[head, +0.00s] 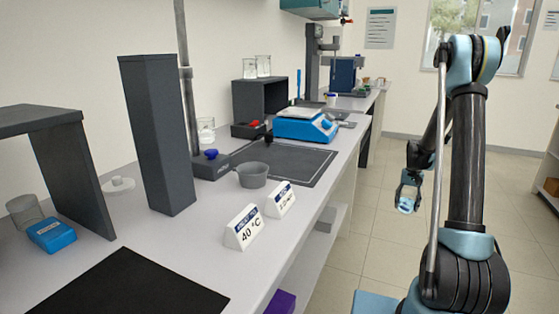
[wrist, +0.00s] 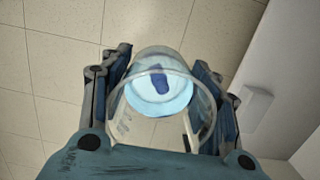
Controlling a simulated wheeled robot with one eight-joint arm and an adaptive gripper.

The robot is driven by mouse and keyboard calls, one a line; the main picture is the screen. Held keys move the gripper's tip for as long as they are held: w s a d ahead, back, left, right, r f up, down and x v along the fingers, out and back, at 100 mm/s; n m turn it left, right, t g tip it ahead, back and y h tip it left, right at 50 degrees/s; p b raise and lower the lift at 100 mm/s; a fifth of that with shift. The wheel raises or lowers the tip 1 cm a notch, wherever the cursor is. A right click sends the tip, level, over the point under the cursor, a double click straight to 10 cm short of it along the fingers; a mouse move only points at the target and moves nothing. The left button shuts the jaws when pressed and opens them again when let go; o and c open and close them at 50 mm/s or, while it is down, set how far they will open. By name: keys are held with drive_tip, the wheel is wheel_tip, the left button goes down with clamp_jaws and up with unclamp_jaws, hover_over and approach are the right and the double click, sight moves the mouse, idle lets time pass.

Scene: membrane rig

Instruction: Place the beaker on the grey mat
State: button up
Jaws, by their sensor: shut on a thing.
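My gripper (head: 408,192) hangs over the floor to the right of the bench, apart from it. In the wrist view my gripper (wrist: 160,78) is shut on a clear glass beaker (wrist: 208,128), one finger on each side. Pale blue and a dark blue patch show within the beaker's outline; I cannot tell what they are. In the head view the beaker is too small to make out clearly. A dark grey mat (head: 306,166) with a pale outline lies on the bench at mid-distance. A plainer black mat (head: 130,290) lies at the near edge.
Two label signs (head: 244,228) stand near the bench edge. A blue device (head: 305,127) stands behind the mat. A tall grey column (head: 158,137) rises at left. The outlined mat's middle is clear.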

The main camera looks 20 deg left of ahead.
drive_tip(key=w+a+r+m, duration=0.15)
drive_tip(key=a+r, duration=0.35)
drive_tip(key=r, duration=0.5)
drive_tip(key=w+a+r+m, duration=0.1)
drive_tip(key=w+a+r, duration=0.1)
drive_tip(key=a+r, duration=0.5)
wheel_tip(320, 180, up, 24)
drive_tip(key=m, duration=0.5)
hover_over(284, 160)
drive_tip(key=shift+y, duration=0.4)
drive_tip(key=shift+w+d+f, duration=0.1)
drive_tip(key=shift+f, duration=2.35)
drive_tip(key=shift+w+f, duration=0.1)
drive_tip(key=shift+f, duration=2.35)
drive_tip(key=o, duration=1.2)
drive_tip(key=shift+f, duration=0.1)
